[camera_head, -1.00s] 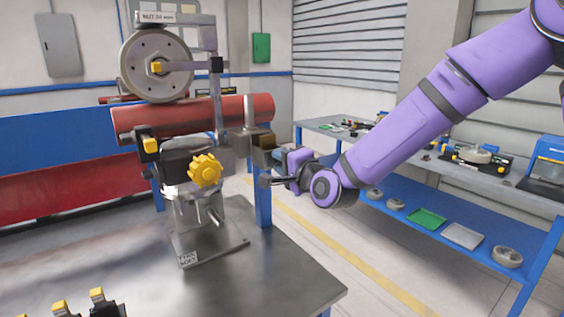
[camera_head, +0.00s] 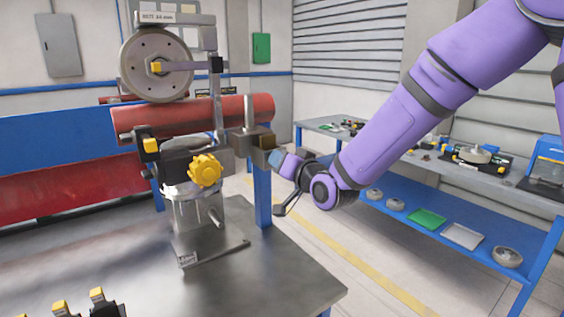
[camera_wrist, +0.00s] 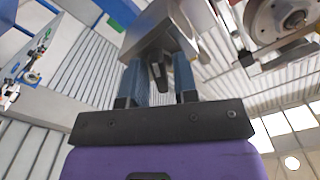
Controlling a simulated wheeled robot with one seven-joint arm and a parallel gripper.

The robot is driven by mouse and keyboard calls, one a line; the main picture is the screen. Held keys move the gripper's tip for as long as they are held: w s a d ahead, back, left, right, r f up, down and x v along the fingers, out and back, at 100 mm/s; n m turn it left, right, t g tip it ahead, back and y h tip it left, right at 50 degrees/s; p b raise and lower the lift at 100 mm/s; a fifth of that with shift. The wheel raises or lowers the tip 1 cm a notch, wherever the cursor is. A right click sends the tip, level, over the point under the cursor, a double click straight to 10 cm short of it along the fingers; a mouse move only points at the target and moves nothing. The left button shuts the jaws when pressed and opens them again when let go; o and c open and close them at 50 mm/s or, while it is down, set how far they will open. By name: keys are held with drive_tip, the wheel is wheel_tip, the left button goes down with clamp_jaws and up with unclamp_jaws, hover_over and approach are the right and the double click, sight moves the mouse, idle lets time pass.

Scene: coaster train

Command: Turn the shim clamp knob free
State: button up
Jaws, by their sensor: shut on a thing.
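My gripper (camera_head: 275,157) reaches in from the right to the end of the metal clamp block (camera_head: 243,140) on the fixture. In the wrist view, its two blue fingers (camera_wrist: 157,76) are shut around a small dark knob (camera_wrist: 157,70), apparently the shim clamp knob. The knob sits under the metal block (camera_wrist: 160,32), between the fingers. In the head view, the fingers and block hide the knob. How loose it is cannot be told.
A yellow star knob (camera_head: 205,170) is on the fixture front, left of my gripper. A red tube (camera_head: 185,115) and a grey wheel (camera_head: 155,65) are above and behind it. The steel table (camera_head: 280,270) is below. A blue-framed bench (camera_head: 440,205) stands at right.

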drive_tip(key=n, duration=0.6)
drive_tip(key=shift+f, duration=0.1)
drive_tip(key=shift+n, duration=0.3)
idle(0.3)
drive_tip(key=o, duration=0.6)
drive_tip(key=shift+o, duration=0.2)
drive_tip(key=shift+s+d, duration=0.1)
drive_tip(key=v, duration=1)
drive_tip(key=shift+s+d, duration=0.2)
drive_tip(key=shift+s, duration=0.05)
